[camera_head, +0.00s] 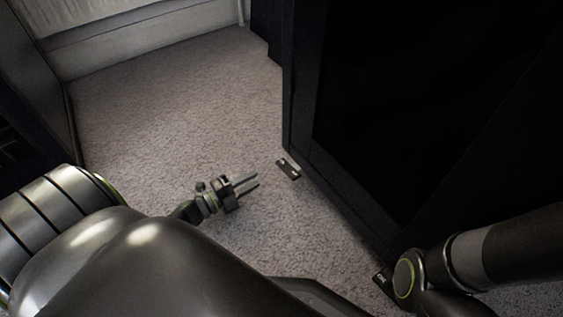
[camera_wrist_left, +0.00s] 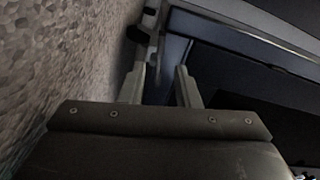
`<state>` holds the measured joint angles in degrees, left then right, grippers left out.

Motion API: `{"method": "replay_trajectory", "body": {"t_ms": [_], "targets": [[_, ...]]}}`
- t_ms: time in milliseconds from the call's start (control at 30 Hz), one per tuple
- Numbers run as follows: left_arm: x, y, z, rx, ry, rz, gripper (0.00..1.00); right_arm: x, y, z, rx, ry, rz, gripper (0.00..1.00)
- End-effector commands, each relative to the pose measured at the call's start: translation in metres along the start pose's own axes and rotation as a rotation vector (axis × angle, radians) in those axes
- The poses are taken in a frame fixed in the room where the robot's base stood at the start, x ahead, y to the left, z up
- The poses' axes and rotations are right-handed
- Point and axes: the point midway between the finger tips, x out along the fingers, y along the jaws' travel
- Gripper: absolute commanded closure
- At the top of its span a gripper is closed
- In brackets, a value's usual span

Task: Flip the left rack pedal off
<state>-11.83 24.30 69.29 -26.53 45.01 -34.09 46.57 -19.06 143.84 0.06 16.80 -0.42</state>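A small dark pedal (camera_head: 287,168) with light marks sits low at the foot of the black rack (camera_head: 340,185), at the rack's near left corner. A second dark pedal (camera_head: 381,280) shows further right along the rack's foot, partly covered by my right arm. My left gripper (camera_head: 254,183) is just left of the first pedal, pointing at it, with a visible gap between it and the pedal. Its two fingers are apart and empty, as the left wrist view (camera_wrist_left: 161,80) also shows. A dark shape near the rack's foot in that view cannot be clearly made out. My right gripper is out of view.
Grey carpet (camera_head: 170,110) lies open to the left of the rack. A dark cabinet (camera_head: 35,90) stands at the far left and a pale wall (camera_head: 150,40) at the back. My right arm crosses the lower right.

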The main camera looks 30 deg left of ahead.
Motion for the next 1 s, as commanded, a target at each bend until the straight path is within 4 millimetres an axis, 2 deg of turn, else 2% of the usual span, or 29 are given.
{"method": "replay_trajectory", "body": {"t_ms": [33, 300, 500, 700, 967, 1000], "targets": [[0.013, 0.003, 0.000, 0.001, 0.003, -0.004, 0.71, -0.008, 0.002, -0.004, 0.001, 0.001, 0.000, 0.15], [0.071, 0.004, 0.001, 0.001, 0.001, -0.002, 0.71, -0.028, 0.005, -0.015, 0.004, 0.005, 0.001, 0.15], [0.102, 0.003, 0.000, -0.001, 0.000, 0.000, 0.71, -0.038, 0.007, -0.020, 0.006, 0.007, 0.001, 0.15], [0.115, 0.001, 0.000, -0.002, -0.001, 0.002, 0.71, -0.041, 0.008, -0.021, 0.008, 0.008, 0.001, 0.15], [0.116, 0.000, 0.000, -0.001, -0.001, 0.002, 0.71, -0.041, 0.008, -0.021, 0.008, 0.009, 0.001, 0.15], [0.116, 0.000, 0.000, -0.001, -0.001, 0.002, 0.74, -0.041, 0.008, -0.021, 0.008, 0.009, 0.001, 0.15]]}}
